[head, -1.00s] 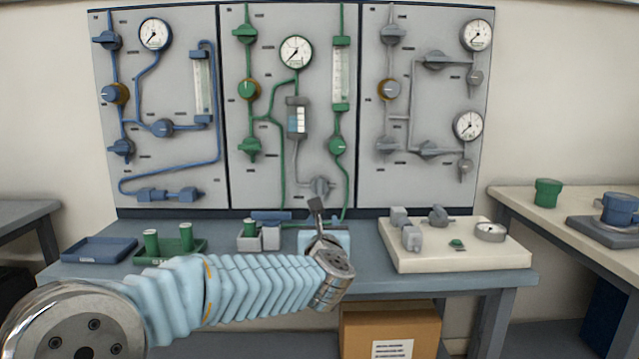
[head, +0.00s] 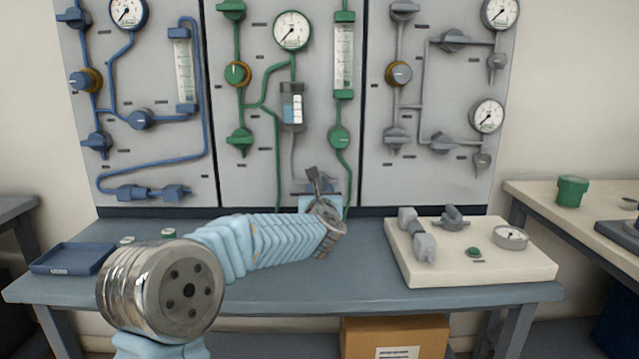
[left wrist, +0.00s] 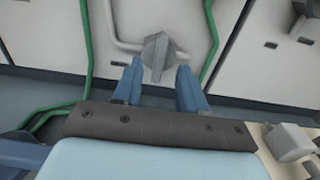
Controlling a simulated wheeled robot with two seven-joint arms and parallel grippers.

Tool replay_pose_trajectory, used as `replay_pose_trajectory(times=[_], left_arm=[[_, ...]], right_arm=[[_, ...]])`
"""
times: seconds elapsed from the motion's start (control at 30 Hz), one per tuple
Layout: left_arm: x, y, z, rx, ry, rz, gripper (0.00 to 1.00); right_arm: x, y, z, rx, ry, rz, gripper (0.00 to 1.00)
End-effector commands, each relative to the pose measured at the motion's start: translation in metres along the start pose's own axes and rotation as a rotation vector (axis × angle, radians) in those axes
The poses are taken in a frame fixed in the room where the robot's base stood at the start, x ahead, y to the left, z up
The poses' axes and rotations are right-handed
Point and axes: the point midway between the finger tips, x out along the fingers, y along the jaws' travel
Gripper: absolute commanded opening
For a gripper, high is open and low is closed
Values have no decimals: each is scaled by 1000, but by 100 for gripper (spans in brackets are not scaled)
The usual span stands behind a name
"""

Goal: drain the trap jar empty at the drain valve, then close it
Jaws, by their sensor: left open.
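The trap jar (head: 291,110) is a small grey-capped vessel on the middle panel, below the green line's gauge. Its liquid level is too small to read. A thin grey pipe runs down from it to the drain valve, which my left gripper (head: 311,187) mostly covers in the head view. In the left wrist view the drain valve's grey handle (left wrist: 157,54) shows clearly. The left gripper's two blue fingers (left wrist: 158,76) are open, and the handle stands just beyond and between their tips. I cannot tell whether they touch. My right gripper is not in view.
Green pipes (left wrist: 84,60) run down on both sides of the valve. A cream fixture board (head: 480,275) with grey fittings stands on the bench at right. A blue tray (head: 72,259) lies at left. My left arm hides part of the bench.

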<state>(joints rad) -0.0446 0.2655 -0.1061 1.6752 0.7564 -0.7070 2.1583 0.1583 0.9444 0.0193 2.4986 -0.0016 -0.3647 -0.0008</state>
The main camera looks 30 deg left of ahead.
Motion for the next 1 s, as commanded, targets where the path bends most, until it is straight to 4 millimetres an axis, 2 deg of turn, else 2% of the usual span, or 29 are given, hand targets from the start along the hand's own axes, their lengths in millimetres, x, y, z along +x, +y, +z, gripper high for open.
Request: replay_pose_trajectory(times=[0.1, 0.2, 0.57, 0.87, 1.0], left_arm=[[20, 0, 2, 0, 1, 1, 42], [30, 0, 1, 0, 0, 1, 42], [37, 0, 0, 0, 0, 0, 42], [37, 0, 0, 0, 0, 0, 0], [37, 0, 0, 0, 0, 0, 0]], right_arm=[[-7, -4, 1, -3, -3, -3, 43], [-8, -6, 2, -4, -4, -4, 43], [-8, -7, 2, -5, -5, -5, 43], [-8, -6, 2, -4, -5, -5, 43], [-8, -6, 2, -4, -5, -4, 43]])
